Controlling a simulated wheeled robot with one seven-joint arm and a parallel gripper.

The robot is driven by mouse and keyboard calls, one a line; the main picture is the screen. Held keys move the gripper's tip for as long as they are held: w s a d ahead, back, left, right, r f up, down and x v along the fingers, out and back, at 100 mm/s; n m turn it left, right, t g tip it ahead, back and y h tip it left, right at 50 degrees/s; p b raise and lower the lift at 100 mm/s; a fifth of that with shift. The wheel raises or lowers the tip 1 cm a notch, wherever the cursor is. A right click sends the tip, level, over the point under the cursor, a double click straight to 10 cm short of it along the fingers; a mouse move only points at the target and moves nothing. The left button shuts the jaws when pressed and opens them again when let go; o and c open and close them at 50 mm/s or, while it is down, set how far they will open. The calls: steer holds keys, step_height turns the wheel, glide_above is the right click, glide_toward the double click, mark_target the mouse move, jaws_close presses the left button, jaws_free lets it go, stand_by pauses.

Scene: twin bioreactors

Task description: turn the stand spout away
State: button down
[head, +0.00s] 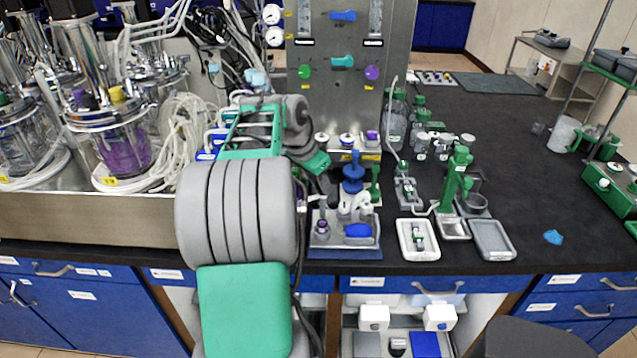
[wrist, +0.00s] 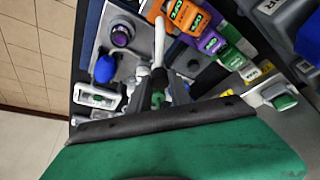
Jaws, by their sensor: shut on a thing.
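The small grey stand (head: 320,240) sits at the bench's front edge, with a purple-topped knob (head: 322,229) and a blue part (head: 358,230). In the wrist view the purple knob (wrist: 121,35) and the blue part (wrist: 105,70) lie left of my fingers. A pale rod that looks like the stand's spout (wrist: 158,48) runs between the fingertips of my gripper (wrist: 164,78), which is shut on it. In the head view my gripper (head: 328,188) is small and dark at the stand's back left, and its hold on the spout is hard to make out.
A blue knob (head: 352,172) and a green one (head: 375,186) stand close behind. A green post (head: 452,182) and trays (head: 418,250) are to the right. Orange (wrist: 174,14) and purple (wrist: 204,40) labelled clips sit near my fingers.

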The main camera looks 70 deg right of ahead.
steer(key=c, duration=1.2)
jaws_free()
steer(key=v, duration=0.7)
steer(key=shift+a+r+p, duration=0.2)
steer(key=shift+r+p, duration=0.1)
steer(key=shift+p, duration=0.1)
